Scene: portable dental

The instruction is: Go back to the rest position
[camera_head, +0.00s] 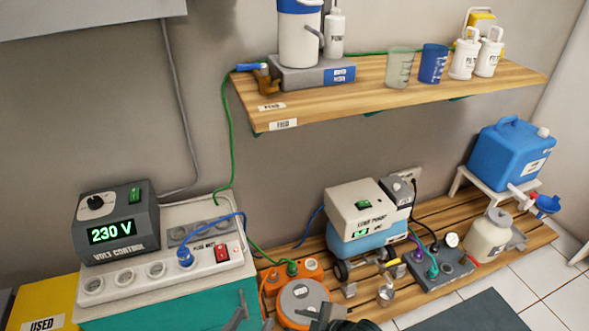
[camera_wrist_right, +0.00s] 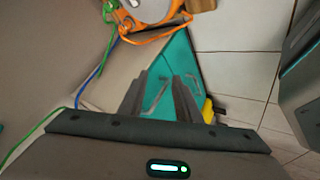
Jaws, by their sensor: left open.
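My left gripper (camera_head: 242,312) shows as grey fingers low in the head view, in front of the teal box (camera_head: 172,308). It is open, and no object shows between its fingers. My right gripper (camera_head: 327,315) is partly cut off by the bottom edge, beside the orange cable reel (camera_head: 302,297). In the right wrist view, the right gripper (camera_wrist_right: 160,84) has its two dark fingers apart with a gap between them. The teal box (camera_wrist_right: 181,64) shows behind that gap. I see nothing held there.
The volt control unit (camera_head: 117,222) and a power strip (camera_head: 160,268) stand on the left. A pump unit (camera_head: 355,209) and a blue canister (camera_head: 512,152) stand along the slatted bench (camera_head: 440,205). A wooden shelf (camera_head: 385,98) overhangs the back. Cables run near the reel.

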